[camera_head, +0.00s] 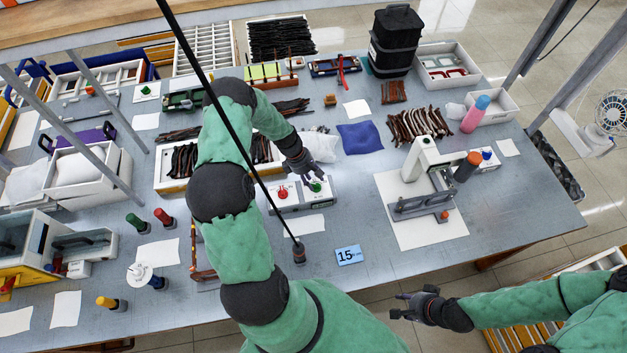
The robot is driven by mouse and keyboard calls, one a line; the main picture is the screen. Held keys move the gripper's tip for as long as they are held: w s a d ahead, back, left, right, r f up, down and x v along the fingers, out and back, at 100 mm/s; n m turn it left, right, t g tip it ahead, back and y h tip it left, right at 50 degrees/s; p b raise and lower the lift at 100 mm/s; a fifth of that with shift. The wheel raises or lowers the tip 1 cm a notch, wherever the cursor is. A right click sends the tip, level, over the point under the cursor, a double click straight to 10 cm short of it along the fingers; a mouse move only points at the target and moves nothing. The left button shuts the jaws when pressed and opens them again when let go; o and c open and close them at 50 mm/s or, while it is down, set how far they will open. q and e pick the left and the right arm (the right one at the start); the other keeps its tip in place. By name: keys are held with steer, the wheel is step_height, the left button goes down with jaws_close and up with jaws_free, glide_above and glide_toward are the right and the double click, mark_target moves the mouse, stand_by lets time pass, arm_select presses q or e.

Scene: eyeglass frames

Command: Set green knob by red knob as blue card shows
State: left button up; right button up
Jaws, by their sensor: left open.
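A white box (298,202) on the table bears a red knob (282,193) on its left and a green knob (316,187) on its right. The knobs' pointer angles are too small to read. My right gripper (396,306) looks open and empty, off the table's front edge.
A white stand-like device (428,185) is right of the box, on a white sheet. A blue cloth (359,138) lies behind. The table around the card is mostly clear.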

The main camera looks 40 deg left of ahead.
arm_select(q)
steer(key=shift+w+d+f, duration=0.15)
steer(key=shift+d+f, duration=0.1)
steer(key=shift+f, duration=0.35)
jaws_close()
